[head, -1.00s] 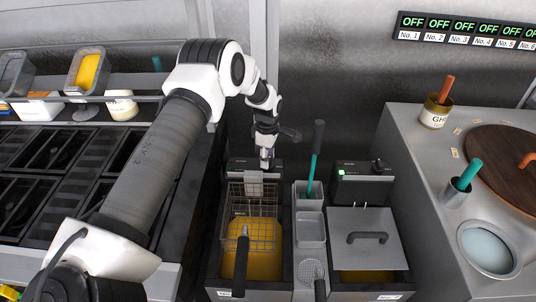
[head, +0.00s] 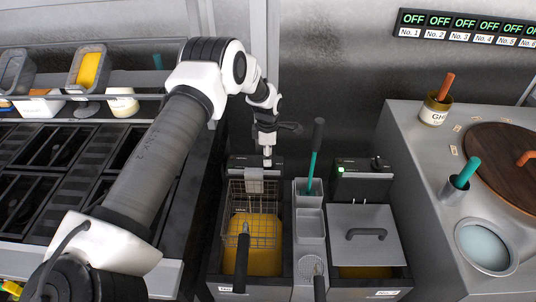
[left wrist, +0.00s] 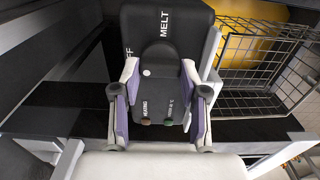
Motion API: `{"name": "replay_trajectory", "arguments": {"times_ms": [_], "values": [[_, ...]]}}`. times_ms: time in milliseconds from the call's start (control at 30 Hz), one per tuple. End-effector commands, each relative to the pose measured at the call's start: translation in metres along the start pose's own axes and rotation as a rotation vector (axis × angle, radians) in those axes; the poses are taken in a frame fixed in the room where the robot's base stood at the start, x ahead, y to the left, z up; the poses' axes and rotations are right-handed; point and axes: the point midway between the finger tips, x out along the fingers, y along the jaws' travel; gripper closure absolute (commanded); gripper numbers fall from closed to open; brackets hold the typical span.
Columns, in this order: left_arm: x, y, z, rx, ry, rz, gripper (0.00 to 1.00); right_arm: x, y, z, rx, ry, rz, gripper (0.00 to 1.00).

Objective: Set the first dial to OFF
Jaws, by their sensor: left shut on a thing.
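The first dial (left wrist: 158,57) is a dark round knob on the black control panel (left wrist: 172,22) of the left fryer, seen close in the left wrist view. A white dot shows on its near side. "MELT" is printed to its upper right, and "FF", partly hidden, to its left. My left gripper (left wrist: 160,72) has a purple-padded finger on each side of the knob and is shut on it. In the head view my left gripper (head: 267,158) reaches down to the back of the left fryer, where the knob is hidden. My right gripper is not in view.
A wire basket (head: 252,212) sits over yellow oil in the left fryer. A rack with a teal-handled tool (head: 315,160) stands to its right. The right fryer has a metal lid (head: 360,233) and a green light (head: 341,170). The wall display (head: 465,22) reads OFF repeatedly.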

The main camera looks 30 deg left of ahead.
Motion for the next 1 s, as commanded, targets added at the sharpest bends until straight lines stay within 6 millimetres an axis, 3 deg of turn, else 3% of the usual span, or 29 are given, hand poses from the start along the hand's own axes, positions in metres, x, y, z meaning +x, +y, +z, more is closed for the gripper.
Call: {"name": "replay_trajectory", "arguments": {"times_ms": [67,100,133,167,667,1000], "values": [[0.005,-0.004,-0.003,-0.001,0.006,-0.014,0.91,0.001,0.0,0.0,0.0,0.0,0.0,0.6],[0.005,-0.004,-0.003,-0.001,0.006,-0.014,0.46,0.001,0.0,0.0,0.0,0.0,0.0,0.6],[0.005,-0.004,-0.002,-0.001,0.006,-0.014,0.35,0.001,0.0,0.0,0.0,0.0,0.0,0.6],[0.005,-0.004,-0.002,-0.001,0.005,-0.013,0.31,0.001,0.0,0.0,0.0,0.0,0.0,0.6],[0.003,-0.001,-0.001,0.074,0.002,-0.004,0.31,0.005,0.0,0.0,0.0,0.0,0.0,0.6],[0.005,0.002,0.001,0.656,0.0,-0.002,0.31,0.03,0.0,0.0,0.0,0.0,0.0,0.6]]}}
